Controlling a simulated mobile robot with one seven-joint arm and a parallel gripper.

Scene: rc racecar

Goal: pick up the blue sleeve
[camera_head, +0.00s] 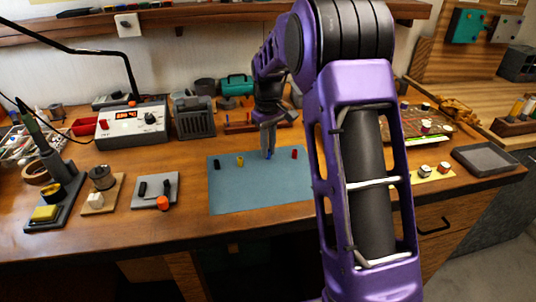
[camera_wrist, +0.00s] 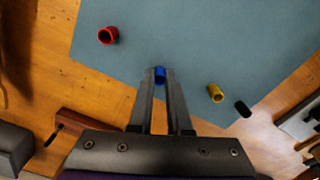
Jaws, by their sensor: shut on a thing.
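The blue sleeve (camera_wrist: 160,75) is between the tips of my gripper (camera_wrist: 159,82) in the wrist view. My gripper is shut on it. In the head view my gripper (camera_head: 268,150) points down over the blue-grey mat, and only a little of the blue sleeve (camera_head: 269,156) shows at its tips. Whether the sleeve still touches the mat, I cannot tell. A yellow sleeve (camera_head: 240,161) and a black sleeve (camera_head: 217,165) stand to its left on the mat in the head view. A red sleeve (camera_head: 294,153) stands to its right.
The mat (camera_head: 255,195) has free room in front of the sleeves. A soldering station (camera_head: 131,126) and a wooden rack (camera_head: 240,127) stand behind. A yellow pad with small parts (camera_head: 432,173) is at the right.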

